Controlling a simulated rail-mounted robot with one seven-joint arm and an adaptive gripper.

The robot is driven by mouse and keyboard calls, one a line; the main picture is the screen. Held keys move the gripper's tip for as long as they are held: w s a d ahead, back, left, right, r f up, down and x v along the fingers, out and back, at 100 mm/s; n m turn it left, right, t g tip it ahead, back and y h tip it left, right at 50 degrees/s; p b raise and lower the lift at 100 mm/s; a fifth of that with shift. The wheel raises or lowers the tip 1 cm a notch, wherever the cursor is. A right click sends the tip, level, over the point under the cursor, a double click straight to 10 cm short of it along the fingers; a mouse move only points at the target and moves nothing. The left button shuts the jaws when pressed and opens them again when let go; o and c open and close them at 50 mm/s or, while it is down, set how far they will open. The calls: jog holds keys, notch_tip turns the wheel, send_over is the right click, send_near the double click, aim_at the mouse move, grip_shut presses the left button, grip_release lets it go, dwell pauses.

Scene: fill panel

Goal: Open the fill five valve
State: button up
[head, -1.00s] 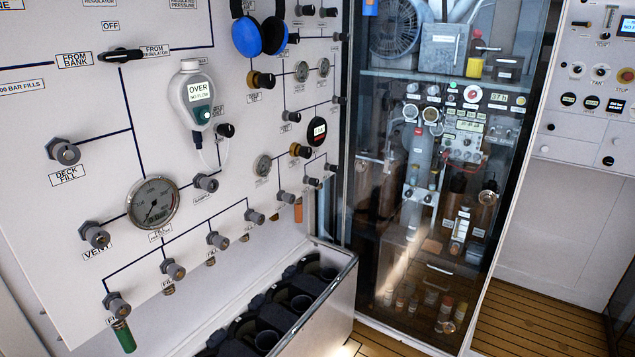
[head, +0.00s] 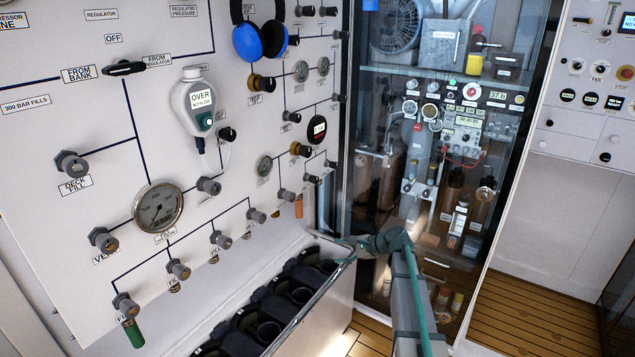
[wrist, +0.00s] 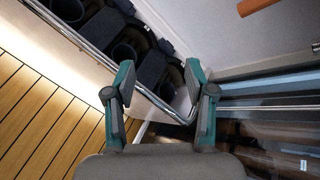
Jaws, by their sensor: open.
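The fill valves are grey knobs in a rising row low on the white panel in the head view, from the left fill valve (head: 125,305) above a green hose end to the right-end fill valve (head: 286,195) near an orange hose end (head: 299,206). Their small labels are too blurred to read, so I cannot tell which is fill five. My gripper (head: 345,243) is below and right of the right-end valve, apart from it. In the wrist view my gripper (wrist: 160,78) is open and empty above the bin's metal rim. No valve shows there.
A bin (head: 335,285) with dark cylinder slots stands under the panel, its rim close to my gripper. A glass-fronted cabinet (head: 440,190) stands to the right. An orange hose end also shows in the wrist view (wrist: 258,5). Wooden floor (head: 530,310) is clear at right.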

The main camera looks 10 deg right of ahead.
jog(key=w+d+r+m+t+y, duration=0.25)
jog(key=w+r+m, duration=0.35)
jog(key=r, duration=0.9)
jog(key=m+t+y, duration=0.2)
jog(key=m+t, duration=0.1)
jog(key=m, duration=0.4)
send_near(317, 180)
jog(key=p+x, duration=0.2)
jog(key=x, duration=0.6)
jog(key=shift+w+r+p, duration=0.1)
jog(key=shift+r+p, duration=0.1)
jog(key=shift+p, duration=0.2)
jog(key=shift+x, duration=0.85)
jog(key=shift+f, duration=0.15)
grip_shut()
jog(key=shift+n, duration=0.3)
jog(key=shift+f+n+b, duration=0.1)
jog(key=shift+n+b, duration=0.2)
